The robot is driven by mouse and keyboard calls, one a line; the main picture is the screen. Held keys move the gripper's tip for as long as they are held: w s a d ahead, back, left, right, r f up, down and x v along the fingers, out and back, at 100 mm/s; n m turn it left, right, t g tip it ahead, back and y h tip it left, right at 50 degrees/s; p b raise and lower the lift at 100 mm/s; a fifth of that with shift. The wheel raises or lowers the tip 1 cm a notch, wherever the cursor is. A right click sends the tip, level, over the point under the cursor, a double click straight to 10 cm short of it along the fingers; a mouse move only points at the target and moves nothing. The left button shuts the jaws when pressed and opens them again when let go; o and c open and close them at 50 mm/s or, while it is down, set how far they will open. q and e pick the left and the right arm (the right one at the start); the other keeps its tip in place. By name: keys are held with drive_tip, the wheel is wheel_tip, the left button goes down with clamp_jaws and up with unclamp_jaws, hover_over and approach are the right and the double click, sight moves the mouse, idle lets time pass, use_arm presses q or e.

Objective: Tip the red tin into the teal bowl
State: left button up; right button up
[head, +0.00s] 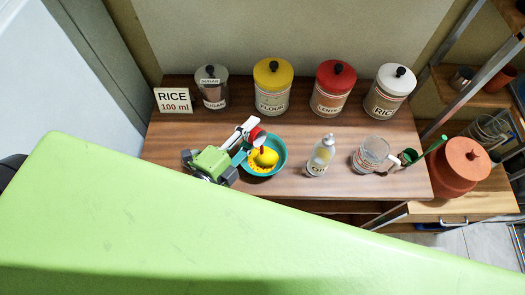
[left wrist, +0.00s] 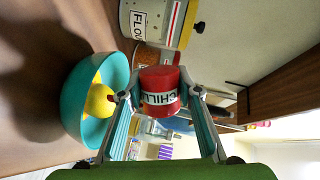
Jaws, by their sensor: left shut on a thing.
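My left gripper (head: 250,137) is shut on the red tin (head: 257,136), above the teal bowl (head: 284,160). In the left wrist view the tin (left wrist: 160,80), with a white CHILI label, sits between the fingertips (left wrist: 158,96). Compared with the flour canister there, it looks tipped onto its side. The bowl (left wrist: 72,92) is below it, at picture left, and apart from it. Yellow contents (head: 265,159) lie in the bowl. A small red patch shows between tin and yellow contents; I cannot tell whether it is falling or resting. My right gripper is not in view.
Sugar (head: 211,90), flour (head: 272,88), lentil (head: 335,87) and rice (head: 393,90) canisters line the back. A sign (head: 173,100) reads RICE 100 ml. An oil bottle (head: 320,155) and measuring jug (head: 371,156) stand right of the bowl.

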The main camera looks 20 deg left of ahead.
use_arm(q)
drive_tip(key=shift+f+m+b, duration=0.2)
drive_tip(key=shift+m+b, duration=0.1)
drive_tip(key=shift+b, duration=0.05)
idle(0.9)
